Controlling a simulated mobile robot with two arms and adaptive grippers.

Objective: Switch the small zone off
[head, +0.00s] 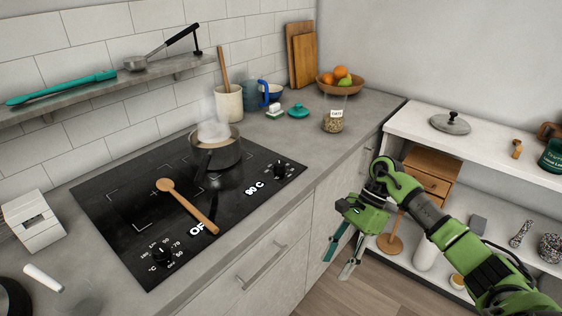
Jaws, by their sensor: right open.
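A black hob (130,215) is set in the grey counter. Its far knob (280,170) stands beside a lit "90 C" display (255,188). Its near knob (162,253) stands beside a display that seems to read "OFF" (197,229), partly covered by a wooden spoon (187,205). A dark pot (217,155) with steam above it sits on the hob's far part. I cannot tell for sure which zone is the small one. My right gripper (337,267) is open and empty, pointing down in front of the cabinets, right of the hob and apart from both knobs. My left gripper is not in view.
A glass jar (333,121), a teal lid (298,111) and a utensil crock (228,103) stand on the counter beyond the hob. A white box (33,220) stands left. A white shelf unit (480,150) is at right. The counter right of the far knob is clear.

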